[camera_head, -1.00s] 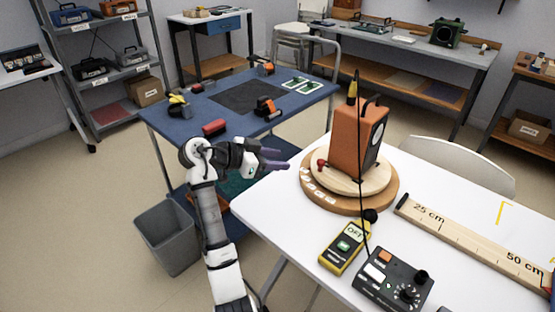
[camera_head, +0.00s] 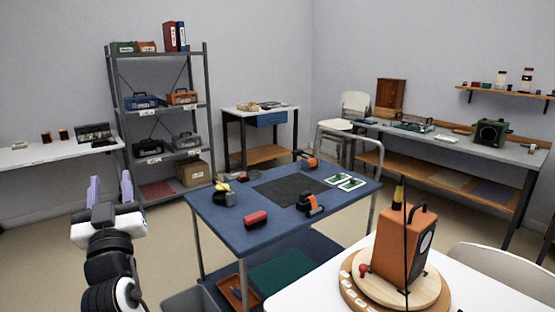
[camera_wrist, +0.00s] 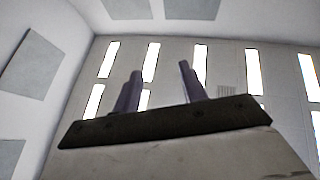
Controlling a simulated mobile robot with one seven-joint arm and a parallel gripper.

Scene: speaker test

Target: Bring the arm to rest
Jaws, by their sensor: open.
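My gripper (camera_head: 110,189) is at the lower left of the head view, raised with its two purple fingers pointing up. The fingers are apart and nothing is between them. In the wrist view my gripper (camera_wrist: 158,85) also shows spread, empty fingers against the ceiling with its bright light panels. It touches nothing that I can see. It appears to the left of the blue cart (camera_head: 225,228) in the head view. Part of my arm below the wrist runs out of the frame.
An orange speaker (camera_head: 398,250) stands on a round wooden turntable on the white table (camera_head: 310,285) at lower right. A red object (camera_head: 256,219) and several tools lie on the blue cart. A grey shelf (camera_head: 127,85) and a white side table (camera_head: 40,153) stand behind.

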